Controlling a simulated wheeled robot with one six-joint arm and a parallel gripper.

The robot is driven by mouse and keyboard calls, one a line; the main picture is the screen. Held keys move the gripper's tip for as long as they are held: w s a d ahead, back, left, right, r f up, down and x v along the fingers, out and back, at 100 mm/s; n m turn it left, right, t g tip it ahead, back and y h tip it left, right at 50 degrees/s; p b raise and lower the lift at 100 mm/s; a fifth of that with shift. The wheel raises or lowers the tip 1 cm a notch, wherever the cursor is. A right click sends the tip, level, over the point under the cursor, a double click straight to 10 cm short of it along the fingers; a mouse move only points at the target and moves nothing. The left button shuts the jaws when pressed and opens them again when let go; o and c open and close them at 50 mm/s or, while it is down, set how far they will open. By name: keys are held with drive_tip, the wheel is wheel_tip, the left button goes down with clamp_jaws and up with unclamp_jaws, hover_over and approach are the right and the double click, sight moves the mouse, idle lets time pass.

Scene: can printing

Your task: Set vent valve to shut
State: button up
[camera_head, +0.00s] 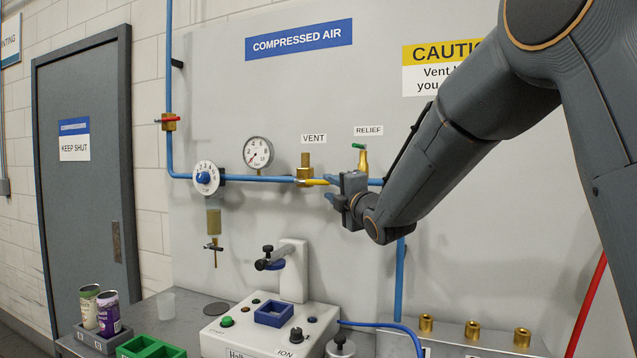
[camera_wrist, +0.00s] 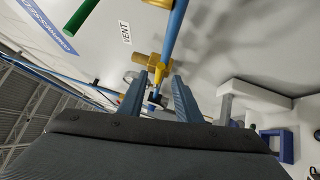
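The vent valve (camera_head: 305,172) is a brass body on the blue pipe, under the VENT label (camera_head: 314,138). Its yellow lever (camera_head: 318,182) points right, along the pipe. My gripper (camera_head: 329,188) is at the right end of this lever, in front of the pipe. In the wrist view the two blue-grey fingers of my gripper (camera_wrist: 158,85) stand apart, with the lever's yellow part (camera_wrist: 160,72) between or just beyond their tips. Contact cannot be told. The brass valve body (camera_wrist: 146,62) shows just past the left finger.
The relief valve (camera_head: 363,160) with a green top stands close to the right of my gripper. A pressure gauge (camera_head: 258,153) and a regulator dial (camera_head: 207,177) are on the left. A printing machine (camera_head: 265,330) stands below on the bench.

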sight(319, 183)
drive_tip(key=p+x, duration=0.1)
drive_tip(key=x, duration=0.2)
drive_tip(key=a+p+x, duration=0.1)
drive_tip(key=p+x, duration=0.1)
drive_tip(key=x, duration=0.2)
clamp_jaws()
